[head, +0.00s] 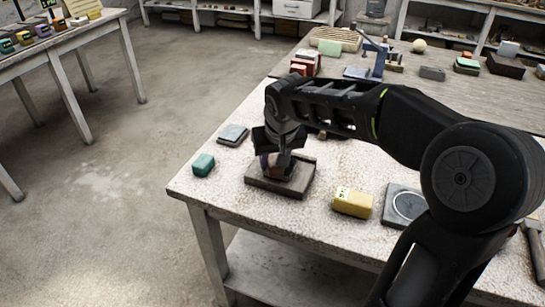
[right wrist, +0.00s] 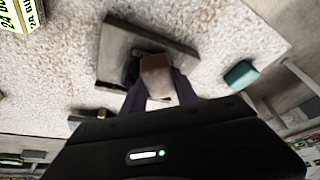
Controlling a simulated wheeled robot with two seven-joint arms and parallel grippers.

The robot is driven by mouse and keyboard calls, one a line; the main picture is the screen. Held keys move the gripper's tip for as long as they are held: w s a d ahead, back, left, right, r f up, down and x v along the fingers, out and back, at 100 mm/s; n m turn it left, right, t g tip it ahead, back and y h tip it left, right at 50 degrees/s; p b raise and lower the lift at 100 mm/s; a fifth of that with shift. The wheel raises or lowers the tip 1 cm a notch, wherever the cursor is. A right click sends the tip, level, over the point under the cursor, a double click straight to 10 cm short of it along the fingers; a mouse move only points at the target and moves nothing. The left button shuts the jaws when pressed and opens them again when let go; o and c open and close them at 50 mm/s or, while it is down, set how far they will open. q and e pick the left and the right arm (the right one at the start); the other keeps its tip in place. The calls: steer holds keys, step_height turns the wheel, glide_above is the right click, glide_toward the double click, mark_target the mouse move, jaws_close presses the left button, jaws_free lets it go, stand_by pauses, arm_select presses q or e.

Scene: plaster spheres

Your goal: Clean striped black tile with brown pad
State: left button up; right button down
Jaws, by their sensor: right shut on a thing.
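A dark square tile (head: 259,186) lies flat near the table's front left corner; it also shows in the right wrist view (right wrist: 113,48). I cannot make out stripes on it. My right gripper (head: 279,163) is directly above the tile, pointing down, shut on a brown pad (right wrist: 157,72). The pad is low over the tile and appears to touch it. The fingers and pad cover part of the tile's surface. My left gripper is not in view.
A teal block (head: 203,165) and a small grey tile (head: 232,135) lie left of the dark tile. A yellow block (head: 352,202) and a dark tile with a pale ring (head: 403,204) lie to the right. Red blocks (head: 304,63) and a blue tool stand farther back.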

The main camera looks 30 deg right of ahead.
steer(key=shift+s+a, duration=0.15)
steer(key=shift+s, duration=0.3)
steer(key=shift+w, duration=0.1)
steer(key=shift+w+d+f, duration=0.1)
steer(key=shift+w+d, duration=0.2)
steer(key=shift+w, duration=0.5)
steer(key=shift+w+d+p, duration=0.3)
steer(key=shift+w+p, duration=0.15)
steer(key=shift+w, duration=0.45)
steer(key=shift+s+a+r, duration=0.3)
steer(key=shift+s+r, duration=0.5)
steer(key=shift+s, duration=0.1)
